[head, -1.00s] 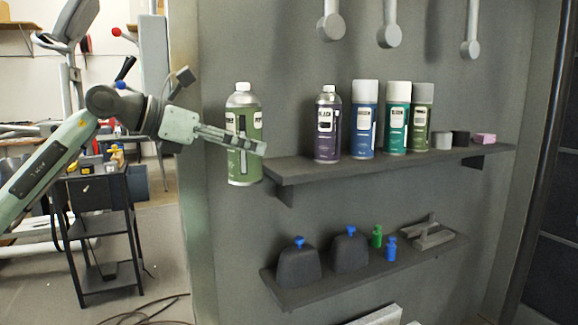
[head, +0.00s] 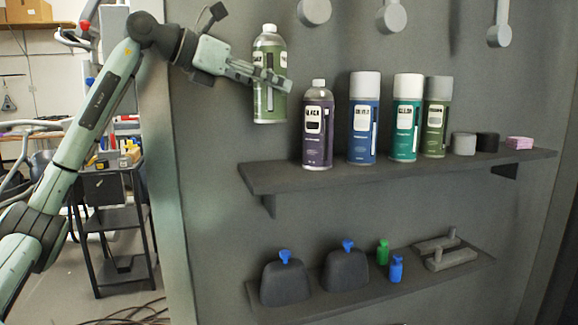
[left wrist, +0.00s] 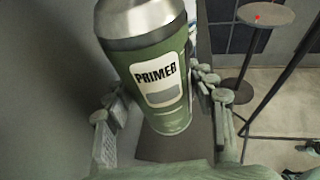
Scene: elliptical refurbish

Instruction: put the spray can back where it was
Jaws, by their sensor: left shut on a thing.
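My left gripper (head: 262,79) is shut on a green spray can (head: 268,105) with a silver top. The can is upright and held in the air above the left part of the upper shelf (head: 272,174), to the left of and a little higher than the purple can (head: 318,140). In the left wrist view the can (left wrist: 160,85) shows a "PRIMER" label, with the fingers (left wrist: 165,125) on both sides of it. The can's bottom is above the shelf surface, clear of it. My right gripper is not in view.
On the upper shelf stand a blue can (head: 363,130), a teal can (head: 406,130), another green can (head: 436,130) and small blocks (head: 487,142). The shelf's left end is bare. The lower shelf (head: 350,297) holds dark containers and small bottles. Round-ended fixtures (head: 391,18) hang above.

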